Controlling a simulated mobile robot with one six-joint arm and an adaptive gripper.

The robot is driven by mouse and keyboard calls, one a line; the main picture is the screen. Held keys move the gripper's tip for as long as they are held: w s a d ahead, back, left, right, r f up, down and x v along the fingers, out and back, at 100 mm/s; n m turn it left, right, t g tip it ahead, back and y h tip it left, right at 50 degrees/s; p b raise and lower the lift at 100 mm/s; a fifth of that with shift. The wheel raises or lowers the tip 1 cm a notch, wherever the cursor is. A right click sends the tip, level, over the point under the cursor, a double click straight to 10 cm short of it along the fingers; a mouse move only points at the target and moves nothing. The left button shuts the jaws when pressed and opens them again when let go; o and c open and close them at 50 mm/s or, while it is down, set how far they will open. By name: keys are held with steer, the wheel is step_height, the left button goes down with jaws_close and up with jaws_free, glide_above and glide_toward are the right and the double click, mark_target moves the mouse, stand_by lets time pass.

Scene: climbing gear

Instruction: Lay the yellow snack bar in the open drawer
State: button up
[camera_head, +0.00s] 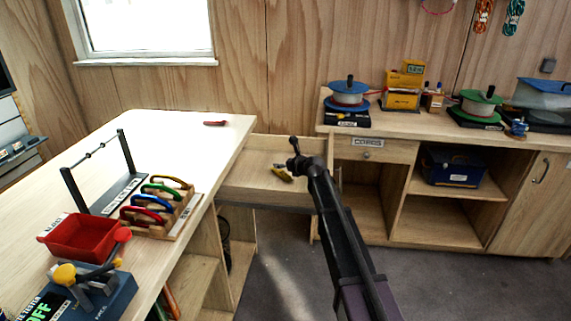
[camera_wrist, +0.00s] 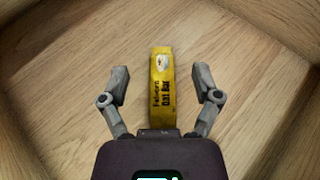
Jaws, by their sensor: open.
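The yellow snack bar (camera_wrist: 161,88) lies on the wooden floor of the open drawer (camera_wrist: 60,90) in the wrist view, with dark print and a pale patch on its top. My gripper (camera_wrist: 161,78) is open, with one finger on each side of the bar and a visible gap on both sides. In the head view the bar (camera_head: 282,175) shows as a small yellow piece inside the drawer (camera_head: 240,182). My gripper (camera_head: 284,164) is there just over it, partly hidden by my arm.
The drawer's walls enclose my gripper. A workbench (camera_head: 120,130) stands left, with a red tray (camera_head: 75,238), a rack of coloured carabiners (camera_head: 155,208) and a small red item (camera_head: 215,123). A counter (camera_head: 400,133) with rope spools stands right.

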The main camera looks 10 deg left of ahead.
steer(key=shift+r, duration=0.1)
steer(key=shift+r+p, duration=0.6)
steer(key=shift+p, duration=0.2)
steer(key=p+v, duration=0.4)
steer(key=v, duration=0.8)
steer(key=shift+f, duration=0.15)
